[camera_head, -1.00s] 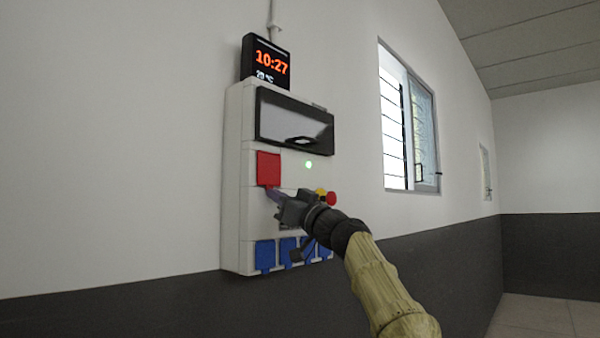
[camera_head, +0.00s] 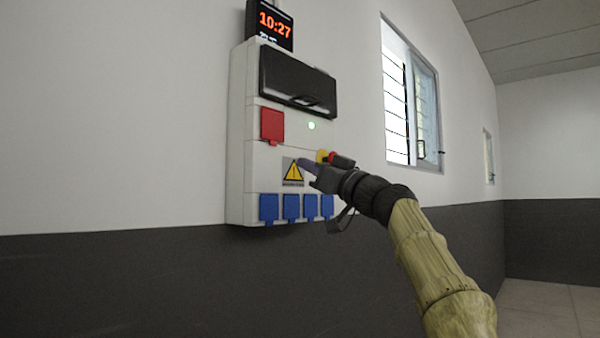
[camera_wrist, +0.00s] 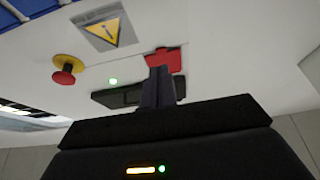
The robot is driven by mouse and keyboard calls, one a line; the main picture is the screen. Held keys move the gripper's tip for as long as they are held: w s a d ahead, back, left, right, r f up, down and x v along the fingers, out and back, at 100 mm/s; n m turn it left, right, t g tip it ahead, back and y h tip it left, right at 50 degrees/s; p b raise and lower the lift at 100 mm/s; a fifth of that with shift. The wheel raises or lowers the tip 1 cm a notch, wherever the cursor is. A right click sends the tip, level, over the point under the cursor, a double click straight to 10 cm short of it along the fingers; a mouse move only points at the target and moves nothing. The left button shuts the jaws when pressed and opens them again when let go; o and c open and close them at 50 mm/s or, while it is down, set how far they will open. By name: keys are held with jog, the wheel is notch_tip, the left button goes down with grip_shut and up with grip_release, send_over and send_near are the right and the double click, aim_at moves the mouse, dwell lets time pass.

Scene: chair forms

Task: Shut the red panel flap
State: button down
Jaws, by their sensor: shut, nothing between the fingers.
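The red flap (camera_head: 271,125) is on the left side of the white wall panel (camera_head: 265,170), below the dark cover. It hangs down and looks close to flat against the panel; I cannot tell if it is fully flush. In the wrist view, which is upside down, the red flap (camera_wrist: 172,60) is partly hidden behind my fingers. My gripper (camera_head: 303,164) is shut and empty, below and to the right of the flap, in front of the warning sign's right edge. Its fingers (camera_wrist: 158,85) are together in the wrist view.
A red knob on a yellow base (camera_wrist: 66,70) sits on the panel close to my gripper. A yellow warning sign (camera_head: 292,173), several blue socket covers (camera_head: 291,207), a green light (camera_head: 311,126) and a dark cover (camera_head: 297,82) are also there. A clock (camera_head: 270,25) stands above.

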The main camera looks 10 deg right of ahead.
jog(key=s+f+b, duration=0.1)
jog(key=s+d+f+b, duration=0.1)
jog(key=f+b, duration=0.1)
jog(key=shift+s+d, duration=0.15)
jog(key=shift+d, duration=0.15)
dwell(0.3)
